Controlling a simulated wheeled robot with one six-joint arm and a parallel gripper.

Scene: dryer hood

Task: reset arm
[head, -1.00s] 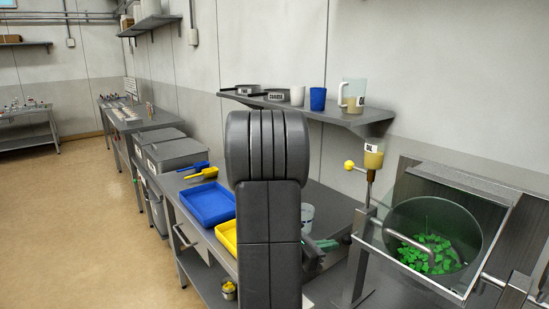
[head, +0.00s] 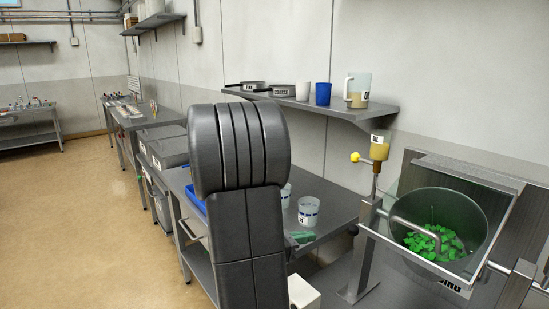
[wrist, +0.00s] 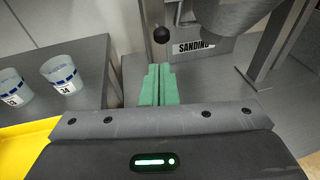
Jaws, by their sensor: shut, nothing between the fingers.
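My gripper (wrist: 157,85) shows in the wrist view as two green fingers pressed together, with nothing between them. In the head view a bit of its green fingers (head: 301,237) shows beside my dark arm, which hides the rest. In the wrist view the fingers point past the workbench edge toward the machine with the "SANDING" label (wrist: 203,47). They appear to touch nothing, though the exact clearance is hard to tell.
Two marked clear cups (wrist: 62,75) (wrist: 12,85) stand on the bench left of the fingers. A yellow tray (wrist: 18,150) lies nearer. The drum (head: 440,222) with green pieces, a yellow-knobbed dispenser (head: 379,148) and a wall shelf (head: 375,112) are to the right.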

